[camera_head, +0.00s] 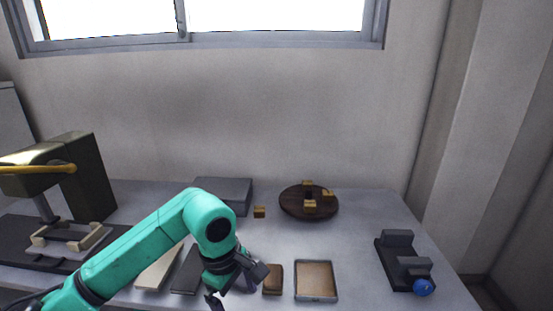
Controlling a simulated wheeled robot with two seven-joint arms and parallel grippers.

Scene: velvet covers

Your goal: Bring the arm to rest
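My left arm (155,235) is teal and comes in from the lower left, bent at a raised elbow. My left gripper (238,288) points down over the front of the table, its two dark fingers spread apart. I see nothing held between them. The right finger is close to a small brown block (272,279); I cannot tell whether they touch. My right arm and gripper are not in view.
A dark slab (187,274) and pale slab (158,270) lie left of the gripper. A tan-floored tray (316,297) is right. Behind are a grey box (232,188) and round brown board (290,205) with yellow blocks. A press (88,185) stands left, a blue-knobbed device (398,270) right.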

